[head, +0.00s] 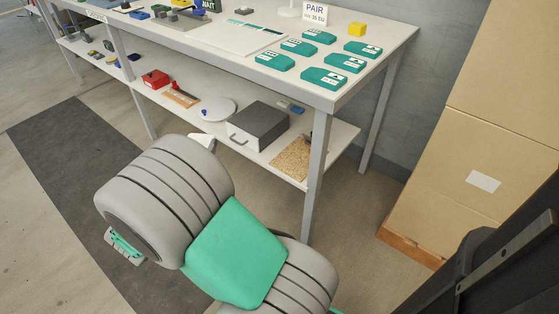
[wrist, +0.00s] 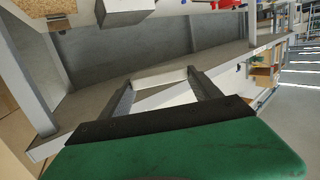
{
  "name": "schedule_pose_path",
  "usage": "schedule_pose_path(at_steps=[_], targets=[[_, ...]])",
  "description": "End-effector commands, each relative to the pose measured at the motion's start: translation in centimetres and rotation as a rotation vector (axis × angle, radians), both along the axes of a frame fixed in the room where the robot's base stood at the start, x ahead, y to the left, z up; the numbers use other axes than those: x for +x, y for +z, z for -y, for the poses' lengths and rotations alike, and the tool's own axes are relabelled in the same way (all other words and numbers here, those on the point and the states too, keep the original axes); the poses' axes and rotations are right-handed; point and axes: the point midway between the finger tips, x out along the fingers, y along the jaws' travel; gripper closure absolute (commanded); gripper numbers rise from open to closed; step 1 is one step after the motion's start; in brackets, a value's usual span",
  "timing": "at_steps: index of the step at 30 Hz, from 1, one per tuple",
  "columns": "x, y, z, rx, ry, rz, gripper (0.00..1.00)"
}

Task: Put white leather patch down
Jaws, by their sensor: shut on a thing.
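My gripper (wrist: 162,84) shows in the wrist view, its two dark fingers on either side of a pale strip. That strip is the white leather patch (wrist: 160,78), held between the fingertips and seen as a thin, light rectangle. Behind it are the pale table edge and the grey floor. In the head view my own grey and green arm fills the lower middle, and my fingers and the patch cannot be made out clearly. A small white tip shows just above the arm, but I cannot tell what it is.
Cardboard boxes (head: 480,150) stand at right.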

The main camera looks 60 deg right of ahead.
Motion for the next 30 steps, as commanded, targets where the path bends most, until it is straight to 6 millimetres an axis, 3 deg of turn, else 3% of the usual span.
schedule_pose_path(at_steps=[1,3,6,9,12,17,26,30], targets=[[-2.3,-2.0,3.0,0.0,-0.092,-0.012,0.66],[-5.5,-4.0,6.5,0.0,-0.208,-0.011,0.66],[-10.2,-6.6,10.3,0.001,-0.352,-0.007,0.66],[-14.1,-8.5,12.7,0.001,-0.456,-0.004,0.66],[-16.7,-9.6,13.9,0.0,-0.52,-0.001,0.66],[-17.9,-10.9,15.6,0.001,-0.553,0.002,0.66],[-16.8,-14.8,23.8,0.0,-0.553,0.004,0.66],[-16.3,-18.2,26.2,0.002,-0.549,-0.001,0.66]])
